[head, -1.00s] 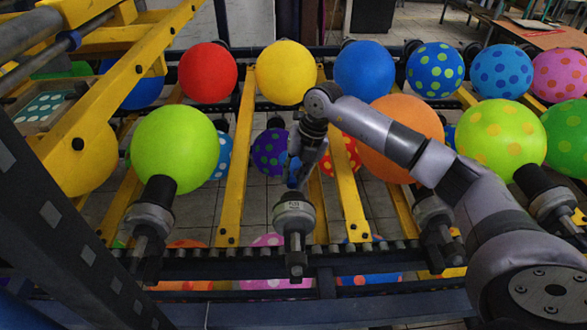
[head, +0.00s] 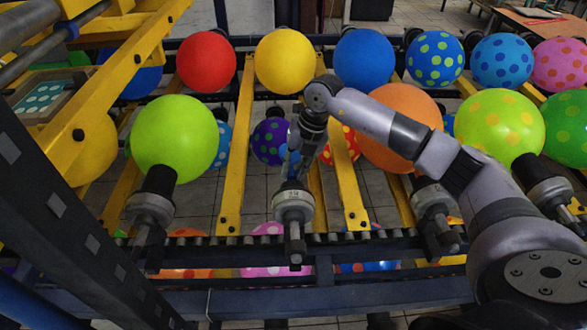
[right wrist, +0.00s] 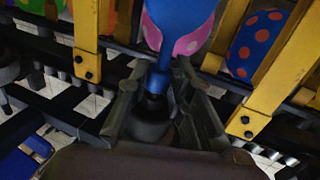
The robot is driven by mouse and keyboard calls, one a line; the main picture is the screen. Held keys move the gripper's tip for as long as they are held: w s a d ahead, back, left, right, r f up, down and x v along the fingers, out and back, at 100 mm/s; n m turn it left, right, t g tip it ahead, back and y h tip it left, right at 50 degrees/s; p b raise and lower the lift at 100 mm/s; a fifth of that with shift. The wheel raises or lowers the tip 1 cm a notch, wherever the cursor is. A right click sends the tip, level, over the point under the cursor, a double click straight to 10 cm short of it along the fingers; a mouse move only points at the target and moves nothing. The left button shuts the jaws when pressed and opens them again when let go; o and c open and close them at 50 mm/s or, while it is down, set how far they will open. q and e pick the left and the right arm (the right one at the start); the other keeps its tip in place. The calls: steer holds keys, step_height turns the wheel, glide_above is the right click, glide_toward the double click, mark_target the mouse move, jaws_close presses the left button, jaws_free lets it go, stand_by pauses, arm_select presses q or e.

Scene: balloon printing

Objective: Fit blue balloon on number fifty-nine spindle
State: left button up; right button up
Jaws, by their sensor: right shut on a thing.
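The limp blue balloon (right wrist: 180,25) hangs with its neck (right wrist: 158,82) between the fingers of my right gripper (right wrist: 160,100), which is shut on it. A little blue also shows beside my right gripper (head: 293,172) in the head view. The bare spindle (head: 293,212), a grey collar with a small label too blurred to read, stands directly below the gripper. In the right wrist view the balloon's mouth meets the dark spindle top (right wrist: 150,112); whether it is around the tip is hard to tell. My left gripper is not in view.
A lime green balloon (head: 175,138) sits on the spindle to the left. An orange balloon (head: 402,128) is close behind my right arm. Yellow bars (head: 236,150) flank the spindle, and red (head: 206,61) and yellow (head: 285,61) balloons stand behind.

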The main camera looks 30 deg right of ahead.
steer(key=shift+s+a, duration=0.25)
steer(key=shift+s, duration=0.25)
stand_by(0.7)
steer(key=o, duration=0.8)
steer(key=p+v, duration=0.6)
steer(key=v, duration=0.3)
stand_by(0.4)
stand_by(0.4)
